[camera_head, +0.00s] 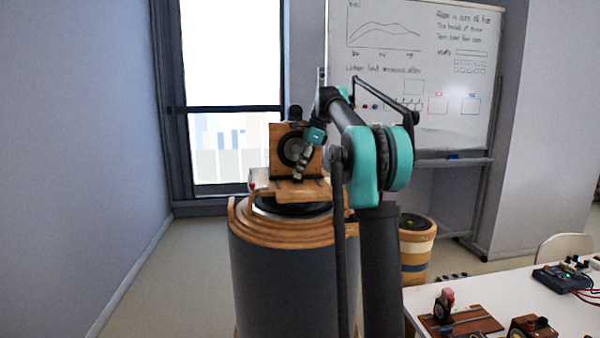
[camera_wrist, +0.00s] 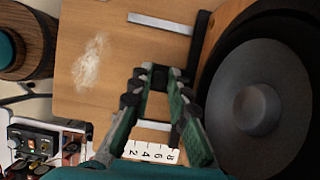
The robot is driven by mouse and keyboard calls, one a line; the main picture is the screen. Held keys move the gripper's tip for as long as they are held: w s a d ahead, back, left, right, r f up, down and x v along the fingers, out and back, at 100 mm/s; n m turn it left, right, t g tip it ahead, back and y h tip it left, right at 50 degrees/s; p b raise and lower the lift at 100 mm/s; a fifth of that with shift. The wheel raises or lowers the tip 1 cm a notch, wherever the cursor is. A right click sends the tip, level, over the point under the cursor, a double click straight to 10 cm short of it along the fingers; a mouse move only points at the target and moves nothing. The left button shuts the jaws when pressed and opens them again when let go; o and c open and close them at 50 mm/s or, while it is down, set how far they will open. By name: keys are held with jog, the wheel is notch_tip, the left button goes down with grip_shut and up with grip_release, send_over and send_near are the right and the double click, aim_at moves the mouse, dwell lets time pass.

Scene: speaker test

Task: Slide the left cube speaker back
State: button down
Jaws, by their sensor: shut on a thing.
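The cube speaker (camera_head: 281,134) is a wooden box with a round black cone. It stands upright on a wooden board (camera_head: 268,190) on top of a round, dark pedestal. In the wrist view its large dark cone (camera_wrist: 250,103) fills the right side. My gripper (camera_head: 299,177) is low in front of the speaker and hides part of its face. In the wrist view my gripper (camera_wrist: 158,82) has its fingers drawn together at the tips around a small dark piece (camera_wrist: 159,74), beside the speaker's front. I cannot tell whether this piece belongs to the speaker.
A numbered scale (camera_wrist: 150,152) and a pale strip (camera_wrist: 160,22) lie on the board. A white table (camera_head: 565,308) with small devices stands at the right. A striped drum (camera_head: 414,262) stands behind my arm. A whiteboard (camera_head: 400,75) is at the back. The left floor is clear.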

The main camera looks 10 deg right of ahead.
jog(key=shift+w+r, duration=0.1)
jog(key=shift+w, duration=0.1)
jog(key=c, duration=1.4)
grip_release()
jog(key=shift+c, duration=0.2)
jog(key=v, duration=1.2)
jog(key=shift+d, duration=0.1)
jog(key=shift+s, duration=0.1)
